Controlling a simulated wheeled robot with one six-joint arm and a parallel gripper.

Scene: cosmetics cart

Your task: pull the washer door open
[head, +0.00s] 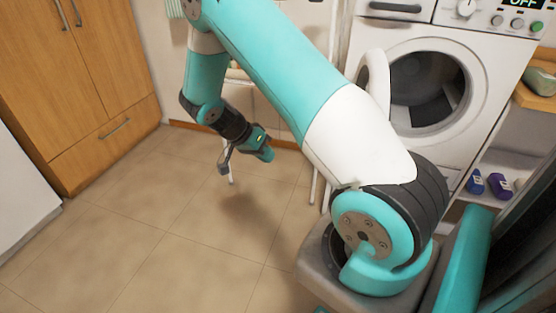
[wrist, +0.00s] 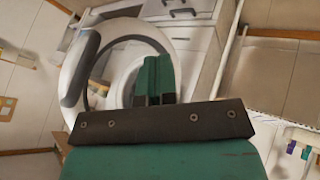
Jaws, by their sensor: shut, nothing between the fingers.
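The white washer (head: 478,55) stands at the upper right of the head view, with its dark round drum opening exposed. Its white door (head: 376,82) stands swung out to the left, seen nearly edge-on, partly hidden behind my arm. In the wrist view the round white door has a dark grey curved band (wrist: 82,70) on its left side. My gripper (head: 266,154) is low over the floor, left of the washer and apart from the door. Its fingers (wrist: 155,78) are together and empty; in the wrist view they overlap the washer front.
A wooden cabinet (head: 75,75) stands at the left. A thin white-legged rack (head: 313,165) is behind and beside my gripper. Blue and purple bottles (head: 487,184) sit on a low shelf right of the washer. The tiled floor (head: 160,225) in front is clear.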

